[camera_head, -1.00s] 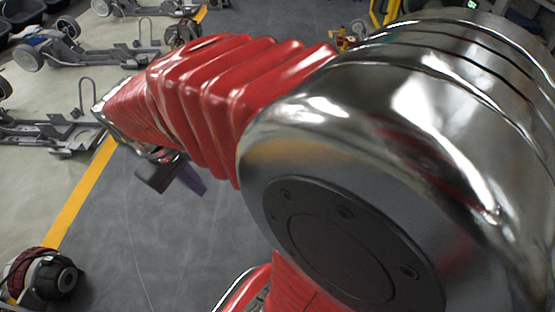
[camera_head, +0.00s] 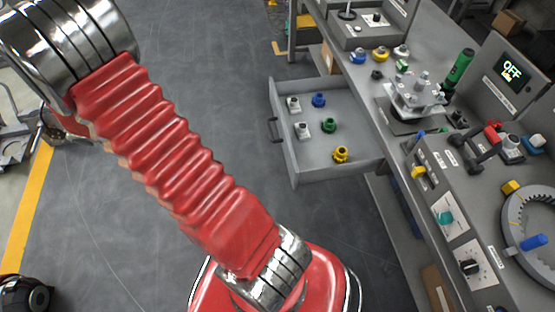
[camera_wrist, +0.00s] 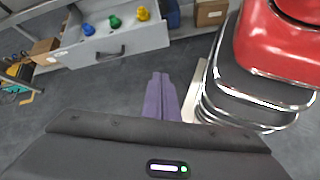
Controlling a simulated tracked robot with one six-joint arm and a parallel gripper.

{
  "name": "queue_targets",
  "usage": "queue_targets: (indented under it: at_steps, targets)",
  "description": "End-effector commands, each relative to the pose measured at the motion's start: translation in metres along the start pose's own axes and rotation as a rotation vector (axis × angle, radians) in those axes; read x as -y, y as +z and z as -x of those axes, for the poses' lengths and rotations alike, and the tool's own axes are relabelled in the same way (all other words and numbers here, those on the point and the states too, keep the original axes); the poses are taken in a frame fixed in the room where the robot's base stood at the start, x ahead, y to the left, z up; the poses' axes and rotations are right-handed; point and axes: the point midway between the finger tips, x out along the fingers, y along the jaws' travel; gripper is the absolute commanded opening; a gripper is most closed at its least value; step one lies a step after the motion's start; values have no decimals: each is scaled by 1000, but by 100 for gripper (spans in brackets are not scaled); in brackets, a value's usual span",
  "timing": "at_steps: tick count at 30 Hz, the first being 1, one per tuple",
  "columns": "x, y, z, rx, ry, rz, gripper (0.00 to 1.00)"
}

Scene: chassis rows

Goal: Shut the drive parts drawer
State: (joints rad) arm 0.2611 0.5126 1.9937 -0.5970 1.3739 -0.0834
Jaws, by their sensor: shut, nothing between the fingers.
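The grey drawer (camera_head: 290,150) stands pulled out from under the workbench in the head view, its dark handle (camera_head: 273,130) on the left-hand front face. Small blue, green, yellow and pale parts lie inside it. In the wrist view the drawer (camera_wrist: 72,57) shows at the upper left, with its handle (camera_wrist: 110,54) on the near face. My gripper (camera_wrist: 161,78) has purple fingers pressed together and empty, pointing toward the floor area below and right of the handle, apart from the drawer. My gripper is hidden in the head view.
The workbench (camera_head: 375,92) runs along the right, with fixtures, knobs and a display reading OFF (camera_head: 515,65). Cardboard boxes (camera_wrist: 210,12) sit on its lower shelf. My red base fills the right of the wrist view. The grey floor (camera_head: 200,75) before the drawer is clear.

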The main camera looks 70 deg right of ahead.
Motion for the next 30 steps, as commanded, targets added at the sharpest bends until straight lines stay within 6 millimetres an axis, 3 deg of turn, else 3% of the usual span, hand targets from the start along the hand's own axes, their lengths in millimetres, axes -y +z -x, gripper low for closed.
queue_targets:
  at_steps: [15, 30]
  targets:
    - [-25, -44, -94, 341, 57, 150, 0]
    - [-26, -75, -193, 631, 110, 314, 0]
